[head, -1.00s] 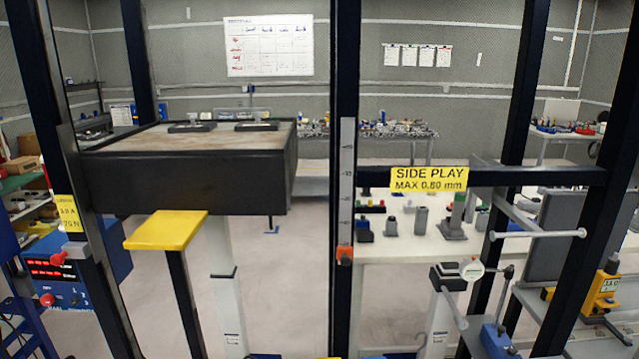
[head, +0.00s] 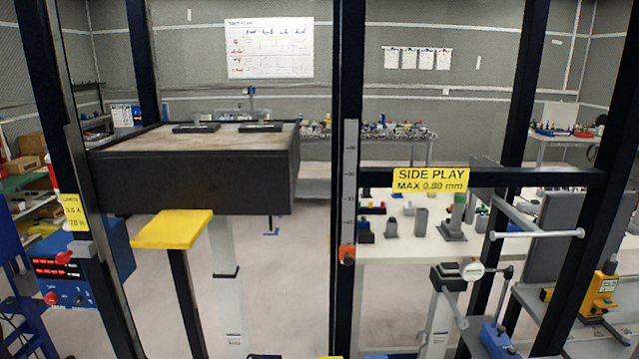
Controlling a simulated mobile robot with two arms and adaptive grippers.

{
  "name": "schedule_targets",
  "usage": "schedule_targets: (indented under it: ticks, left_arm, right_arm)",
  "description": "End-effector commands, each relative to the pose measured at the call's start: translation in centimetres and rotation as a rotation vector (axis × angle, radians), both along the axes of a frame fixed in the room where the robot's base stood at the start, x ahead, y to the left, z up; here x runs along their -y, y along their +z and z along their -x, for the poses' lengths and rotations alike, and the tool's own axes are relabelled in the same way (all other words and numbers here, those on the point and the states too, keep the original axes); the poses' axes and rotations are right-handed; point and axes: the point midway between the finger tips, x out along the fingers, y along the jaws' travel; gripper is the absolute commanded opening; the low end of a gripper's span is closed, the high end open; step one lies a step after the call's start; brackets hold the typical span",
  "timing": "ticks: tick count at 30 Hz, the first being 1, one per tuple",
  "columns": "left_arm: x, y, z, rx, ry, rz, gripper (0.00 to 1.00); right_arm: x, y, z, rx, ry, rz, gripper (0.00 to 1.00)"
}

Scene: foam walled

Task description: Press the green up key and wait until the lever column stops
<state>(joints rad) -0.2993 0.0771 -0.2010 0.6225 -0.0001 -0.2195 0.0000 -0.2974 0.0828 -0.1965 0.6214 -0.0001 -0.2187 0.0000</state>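No green up key can be made out. A white column (head: 225,270) stands under a large black box-like table (head: 195,183) at the left; I cannot tell whether it is the lever column. A yellow plate (head: 173,229) on a dark post is in front of it. A blue control box (head: 107,250) with red displays and red knobs is at the far left; its keys are too small to tell. An upright scale (head: 350,180) with an orange marker (head: 347,254) is on the middle post. Neither gripper is in view.
Dark frame posts, including the middle one (head: 345,80), and a crossbar with a yellow SIDE PLAY sign (head: 431,180) stand close in front. A dial gauge (head: 472,271) and a grey bar handle (head: 537,234) are at the right. A white table (head: 400,247) with small parts is behind.

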Motion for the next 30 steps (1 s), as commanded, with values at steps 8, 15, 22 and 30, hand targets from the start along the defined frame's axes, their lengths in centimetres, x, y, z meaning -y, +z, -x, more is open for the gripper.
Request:
schedule_targets:
  ticks: [8, 15, 22, 30]
  left_arm:
    - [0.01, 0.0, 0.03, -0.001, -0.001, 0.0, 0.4]
    - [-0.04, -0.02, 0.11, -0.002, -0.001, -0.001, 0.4]
    - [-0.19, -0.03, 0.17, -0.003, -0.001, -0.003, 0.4]
    - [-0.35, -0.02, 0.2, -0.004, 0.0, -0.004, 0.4]
  right_arm:
    - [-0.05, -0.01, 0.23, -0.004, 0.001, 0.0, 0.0]
    - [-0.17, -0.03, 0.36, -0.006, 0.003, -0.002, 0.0]
    - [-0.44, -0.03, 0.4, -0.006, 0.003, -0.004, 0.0]
    - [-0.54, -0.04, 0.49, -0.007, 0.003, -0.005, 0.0]
